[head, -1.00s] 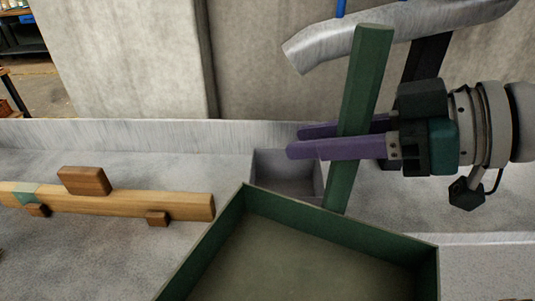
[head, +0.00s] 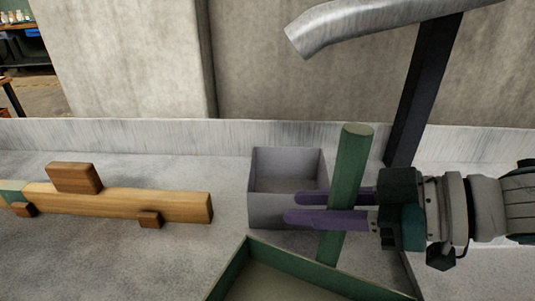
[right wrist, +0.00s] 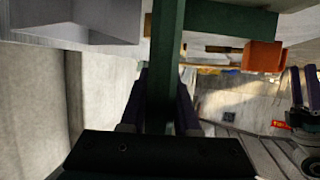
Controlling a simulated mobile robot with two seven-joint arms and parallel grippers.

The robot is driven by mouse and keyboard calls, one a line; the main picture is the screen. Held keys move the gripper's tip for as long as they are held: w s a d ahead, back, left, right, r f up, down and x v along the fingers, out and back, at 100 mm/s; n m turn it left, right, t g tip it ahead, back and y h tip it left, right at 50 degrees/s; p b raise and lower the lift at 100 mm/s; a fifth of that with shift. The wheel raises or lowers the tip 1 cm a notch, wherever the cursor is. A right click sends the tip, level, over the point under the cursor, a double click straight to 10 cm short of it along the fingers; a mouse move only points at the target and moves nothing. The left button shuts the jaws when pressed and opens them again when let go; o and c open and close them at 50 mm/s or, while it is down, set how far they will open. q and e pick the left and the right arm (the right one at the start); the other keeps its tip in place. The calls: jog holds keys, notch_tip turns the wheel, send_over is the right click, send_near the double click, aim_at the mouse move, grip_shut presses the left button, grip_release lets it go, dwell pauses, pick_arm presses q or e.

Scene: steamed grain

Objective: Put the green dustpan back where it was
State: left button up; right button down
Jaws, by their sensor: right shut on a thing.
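The green dustpan (head: 262,282) has a shallow pan with raised walls and a thick upright green handle. My right gripper (head: 290,207) comes in from the right in the head view, its purple fingers shut on the handle. The handle stands nearly upright, and the pan's lower part is cut off by the bottom edge of the view. In the right wrist view the handle (right wrist: 163,70) runs between the fingers, with part of the green pan across the top.
A grey open box (head: 262,208) stands just left of the handle, behind the fingers. A wooden beam with blocks (head: 130,203) lies at the left. A metal spout on a dark post (head: 420,95) rises behind the gripper. A low wall (head: 120,132) runs along the back.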

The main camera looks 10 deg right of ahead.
jog(key=shift+f, duration=0.15)
jog(key=c, duration=0.6)
grip_release()
jog(key=shift+c, duration=0.2)
jog(key=p+v, duration=0.1)
jog(key=v, duration=1.1)
jog(key=shift+r, duration=0.25)
